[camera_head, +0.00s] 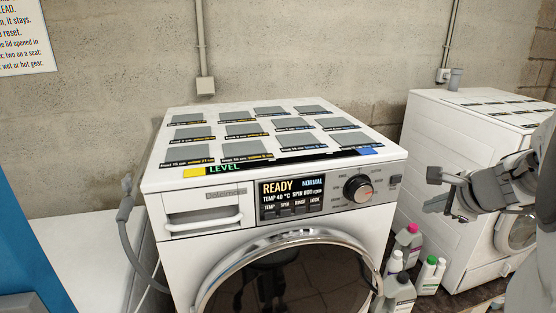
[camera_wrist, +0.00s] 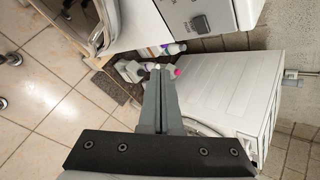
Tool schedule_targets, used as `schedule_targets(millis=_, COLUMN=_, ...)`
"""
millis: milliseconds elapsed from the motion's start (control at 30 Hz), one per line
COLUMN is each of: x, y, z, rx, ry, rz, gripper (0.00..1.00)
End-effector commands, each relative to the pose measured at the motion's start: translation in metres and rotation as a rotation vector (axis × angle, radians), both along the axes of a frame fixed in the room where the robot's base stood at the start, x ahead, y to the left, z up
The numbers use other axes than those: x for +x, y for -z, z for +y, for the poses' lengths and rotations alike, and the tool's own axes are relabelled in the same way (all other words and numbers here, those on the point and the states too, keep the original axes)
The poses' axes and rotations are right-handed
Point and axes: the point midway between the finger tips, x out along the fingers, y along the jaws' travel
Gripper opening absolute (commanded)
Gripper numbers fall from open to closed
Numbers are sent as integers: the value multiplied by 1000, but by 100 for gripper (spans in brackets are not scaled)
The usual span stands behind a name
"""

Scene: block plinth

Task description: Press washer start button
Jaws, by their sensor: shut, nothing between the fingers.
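The white washer (camera_head: 178,250) stands in the middle of the head view, its display (camera_head: 290,190) reading READY, NORMAL. A round black dial (camera_head: 358,189) is right of the display. A small dark button (camera_head: 395,181) sits right of the dial, its label too small to read; I take it for the start button. A dark square on the panel in the wrist view (camera_wrist: 200,23) looks like the same button. My gripper (camera_head: 434,176) is shut and empty, right of the washer front and apart from the button. Its closed fingers (camera_wrist: 161,72) point towards the washer in the wrist view.
A second white machine (camera_head: 440,125) stands to the right, behind my gripper. A grey hose (camera_head: 128,215) runs along the washer's left side. Flat grey panels (camera_head: 245,129) cover the washer top.

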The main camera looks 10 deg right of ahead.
Motion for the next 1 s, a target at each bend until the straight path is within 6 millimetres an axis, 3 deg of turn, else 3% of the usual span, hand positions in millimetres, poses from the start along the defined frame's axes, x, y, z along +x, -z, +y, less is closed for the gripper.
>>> schedule_targets(millis=500, x=67, y=-2, z=6, rx=2, ry=-3, rz=0, gripper=0)
schedule_targets(millis=700, x=80, y=-1, z=7, rx=0, ry=-3, rz=-1, gripper=0)
schedule_targets(millis=1000, x=82, y=0, z=7, rx=0, ry=-1, rz=0, gripper=0)
